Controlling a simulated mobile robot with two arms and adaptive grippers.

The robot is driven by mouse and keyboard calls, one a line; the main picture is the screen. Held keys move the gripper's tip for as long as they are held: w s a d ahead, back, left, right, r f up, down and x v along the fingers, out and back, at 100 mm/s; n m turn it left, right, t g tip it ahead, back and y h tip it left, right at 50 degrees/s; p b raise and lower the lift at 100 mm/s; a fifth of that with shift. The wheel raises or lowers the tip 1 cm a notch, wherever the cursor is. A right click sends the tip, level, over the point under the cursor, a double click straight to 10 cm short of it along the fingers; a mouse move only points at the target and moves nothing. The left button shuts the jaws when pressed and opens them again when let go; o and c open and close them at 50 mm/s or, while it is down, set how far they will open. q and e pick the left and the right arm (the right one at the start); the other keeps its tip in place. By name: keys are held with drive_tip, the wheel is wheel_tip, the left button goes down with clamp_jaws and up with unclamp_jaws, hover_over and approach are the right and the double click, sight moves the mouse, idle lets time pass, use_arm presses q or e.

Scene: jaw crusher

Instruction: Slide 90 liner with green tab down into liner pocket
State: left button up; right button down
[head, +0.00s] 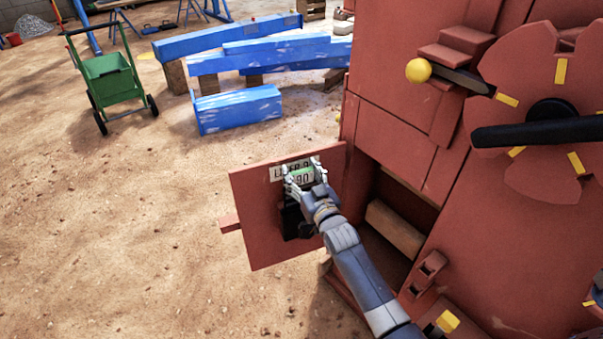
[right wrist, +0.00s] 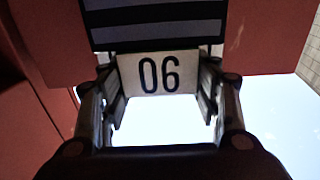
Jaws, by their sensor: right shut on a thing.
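My right gripper (head: 304,174) is shut on the 90 liner (head: 302,179), in front of the open red door. The liner shows a white face marked 90 and a bit of green, the tab, along its top. In the right wrist view, the white face (right wrist: 160,73) appears upside down between the two fingers. A black part (head: 289,220) shows on the door below the hand, partly behind my arm. I cannot tell whether it is the pocket or the liner's lower body. How deep the liner sits is hidden. My left gripper is not in view.
A black lever (head: 540,132) and yellow knob (head: 418,70) stand above right.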

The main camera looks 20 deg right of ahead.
sight(302, 187)
drive_tip(key=shift+f+b, duration=1.1)
drive_tip(key=shift+f, duration=0.25)
drive_tip(key=shift+f+b, duration=0.35)
drive_tip(key=shift+f, duration=0.1)
drive_tip(key=shift+f+b, duration=0.5)
drive_tip(key=shift+f, duration=0.05)
drive_tip(key=shift+f+b, duration=0.85)
drive_tip(key=shift+f, duration=0.25)
drive_tip(key=shift+f+b, duration=0.7)
drive_tip(key=shift+f, duration=0.25)
drive_tip(key=shift+f+b, duration=0.5)
drive_tip(key=shift+f, duration=0.1)
